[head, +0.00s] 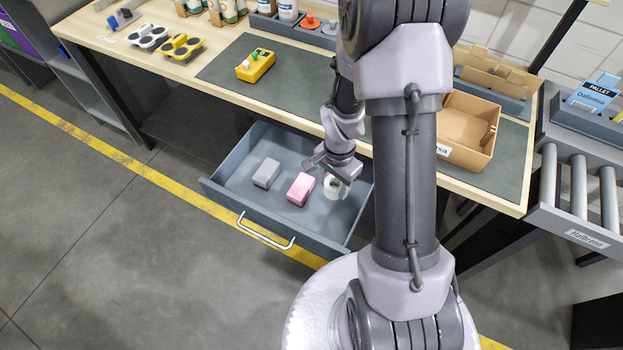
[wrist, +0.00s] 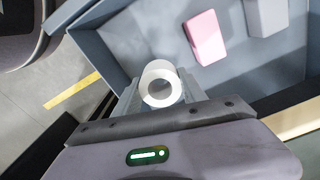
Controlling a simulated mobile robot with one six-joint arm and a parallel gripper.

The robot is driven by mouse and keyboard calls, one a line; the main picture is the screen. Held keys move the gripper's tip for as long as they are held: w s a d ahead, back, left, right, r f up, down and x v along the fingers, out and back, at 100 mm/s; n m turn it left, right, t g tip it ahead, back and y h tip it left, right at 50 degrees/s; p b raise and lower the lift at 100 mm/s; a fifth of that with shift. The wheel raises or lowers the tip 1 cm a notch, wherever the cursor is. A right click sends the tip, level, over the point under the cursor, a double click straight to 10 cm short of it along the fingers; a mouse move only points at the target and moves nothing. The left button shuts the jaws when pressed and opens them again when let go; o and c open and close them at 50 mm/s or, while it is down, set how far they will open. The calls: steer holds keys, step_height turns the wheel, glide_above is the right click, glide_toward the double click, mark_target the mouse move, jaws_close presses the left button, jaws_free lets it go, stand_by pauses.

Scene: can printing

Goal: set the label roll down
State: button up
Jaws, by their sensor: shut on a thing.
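The label roll (head: 333,187) is a small white roll with a hollow core, inside the open drawer (head: 232,190) near its right side. My gripper (head: 333,180) points down into the drawer and is shut on the roll. In the wrist view the roll (wrist: 161,84) sits between the two fingers of my gripper (wrist: 160,95), with its open core facing the camera. I cannot tell whether the roll touches the drawer floor.
A pink block (head: 301,189) lies just left of the roll, and a grey block (head: 266,173) lies farther left. The workbench above holds a yellow box with buttons (head: 256,65) and an open cardboard box (head: 466,130). Drawer floor near the front is clear.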

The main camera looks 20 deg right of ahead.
mark_target(332, 206)
step_height(332, 206, down, 9)
steer(key=b, duration=0.3)
steer(key=shift+r, duration=0.15)
steer(key=o, duration=1.4)
